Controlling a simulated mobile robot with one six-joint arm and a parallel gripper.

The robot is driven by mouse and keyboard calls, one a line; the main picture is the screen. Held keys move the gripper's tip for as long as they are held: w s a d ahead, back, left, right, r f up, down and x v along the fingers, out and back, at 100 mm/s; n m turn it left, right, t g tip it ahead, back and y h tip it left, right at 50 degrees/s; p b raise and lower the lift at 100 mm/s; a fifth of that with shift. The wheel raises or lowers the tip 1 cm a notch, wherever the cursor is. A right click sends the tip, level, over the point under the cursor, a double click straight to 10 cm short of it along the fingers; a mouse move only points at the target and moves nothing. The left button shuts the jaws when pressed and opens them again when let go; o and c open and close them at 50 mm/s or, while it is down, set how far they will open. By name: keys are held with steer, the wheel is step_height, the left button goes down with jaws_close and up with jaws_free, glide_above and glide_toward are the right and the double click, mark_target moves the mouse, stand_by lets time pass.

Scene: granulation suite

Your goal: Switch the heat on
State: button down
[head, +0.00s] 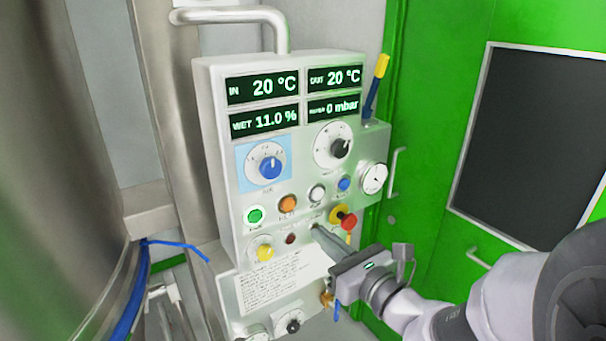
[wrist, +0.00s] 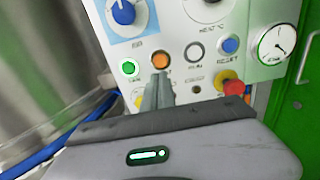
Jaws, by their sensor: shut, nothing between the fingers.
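The control panel (head: 215,110) is a pale box with four displays reading IN 20 °C, OUT 20 °C, WET 11.0 % and 0 mbar. An orange button (head: 288,203) sits in its button row, between a green button (head: 255,215) with a bright ring and a white one (head: 317,193). The orange button's label is not readable. My gripper (head: 316,231) is shut and empty, below and right of the orange button in the head view. In the wrist view the fingertips (wrist: 158,80) lie just under the orange button (wrist: 162,59); contact cannot be told.
A blue dial (head: 270,167) and a black-knobbed dial (head: 340,148) sit above the buttons. A red stop knob (head: 349,221) on yellow, a gauge (head: 373,178) and a yellow knob (head: 265,253) are nearby. A large steel vessel (head: 55,170) stands left, a green door (head: 430,100) right.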

mark_target(290, 206)
steer(key=p+x, duration=0.2)
steer(key=x, duration=0.7)
steer(key=shift+w+a+f+p, duration=0.1)
steer(key=shift+w+a+p, duration=0.15)
steer(key=shift+p, duration=0.05)
